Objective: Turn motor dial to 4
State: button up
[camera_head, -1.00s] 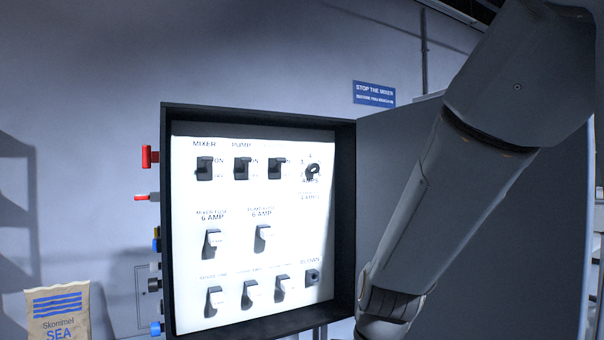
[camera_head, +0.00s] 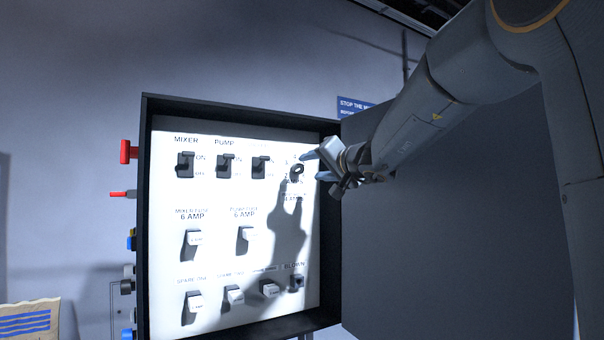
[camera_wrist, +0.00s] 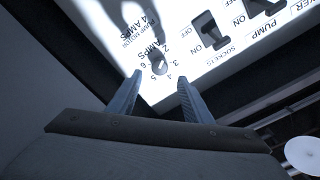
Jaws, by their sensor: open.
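The motor dial (camera_head: 296,172) is a small dark knob at the upper right of the white switch panel, with numbers and AMPS printed around it. In the wrist view the dial (camera_wrist: 160,68) lies just beyond and between the fingertips, with numbers beside it. I cannot tell which number it points to. My gripper (camera_head: 313,166) is open and empty, with blue-grey fingers close in front of the dial from the right. In the wrist view my gripper (camera_wrist: 161,83) has its fingers on either side of the dial. I cannot tell whether they touch it.
The panel sits in a dark open box (camera_head: 146,220) with a raised rim. Switches fill the panel, including the mixer switch (camera_head: 185,165) and pump switch (camera_head: 225,166). The open door (camera_head: 430,250) stands to the right. A blue sign (camera_head: 354,106) hangs behind.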

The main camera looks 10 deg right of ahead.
aim_at(300, 169)
jog(key=p+x, duration=0.2)
jog(key=x, duration=0.5)
jog(key=shift+w+a+f, duration=0.1)
jog(key=shift+w, duration=0.15)
jog(key=c, duration=1.1)
